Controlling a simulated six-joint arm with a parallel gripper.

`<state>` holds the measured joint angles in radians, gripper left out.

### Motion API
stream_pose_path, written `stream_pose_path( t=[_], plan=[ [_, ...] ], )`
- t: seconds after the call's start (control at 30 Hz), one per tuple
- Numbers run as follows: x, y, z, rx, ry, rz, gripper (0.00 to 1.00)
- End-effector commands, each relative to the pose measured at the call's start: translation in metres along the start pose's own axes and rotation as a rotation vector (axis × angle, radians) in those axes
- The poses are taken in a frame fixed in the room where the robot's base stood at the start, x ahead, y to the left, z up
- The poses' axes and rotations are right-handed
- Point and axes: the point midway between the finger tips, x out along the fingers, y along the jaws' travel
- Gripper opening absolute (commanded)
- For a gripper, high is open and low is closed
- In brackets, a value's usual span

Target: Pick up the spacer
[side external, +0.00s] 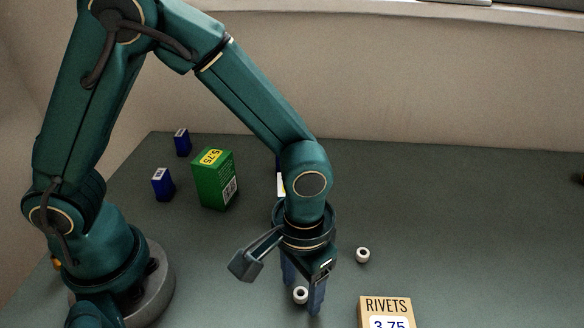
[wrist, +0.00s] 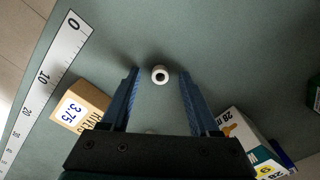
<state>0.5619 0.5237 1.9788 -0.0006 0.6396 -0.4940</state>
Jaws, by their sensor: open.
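A small white ring-shaped spacer (side external: 300,295) with a dark hole shows between the fingers of my gripper (side external: 303,297) in the side view. In the wrist view this spacer (wrist: 160,74) sits midway between the two blue fingertips, apart from both. My gripper is open and points down at the table. A second, similar white ring (side external: 362,255) stands on the table to the right of my gripper in the side view. In the wrist view, a pale bit just above my gripper's body may be this ring, mostly hidden.
A tan rivets box (side external: 385,308) stands at the front right; a ruler (wrist: 50,75) lies beyond it in the wrist view. A green box (side external: 214,178) and two blue boxes (side external: 163,184) stand at the back left. A white-labelled box (wrist: 240,135) is partly behind my arm.

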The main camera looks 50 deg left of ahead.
Motion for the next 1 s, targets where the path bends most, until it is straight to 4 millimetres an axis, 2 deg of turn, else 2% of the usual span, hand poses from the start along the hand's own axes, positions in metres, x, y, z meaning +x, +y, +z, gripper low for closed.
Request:
stream_pose_path(
  t=[0.23,0.27,0.4,0.43,0.8,1.0],
  plan=[
    [0.002,0.000,0.000,0.000,0.000,0.000,0.62],
    [0.002,0.000,0.000,0.000,0.000,0.000,0.58],
    [0.002,0.000,0.000,0.000,0.000,0.000,0.04],
    [0.002,0.000,0.000,0.000,0.000,0.000,0.00],
    [0.001,0.000,0.000,0.000,0.001,0.000,0.00],
    [-0.009,0.000,-0.001,0.000,0.003,0.001,0.00]
  ],
)
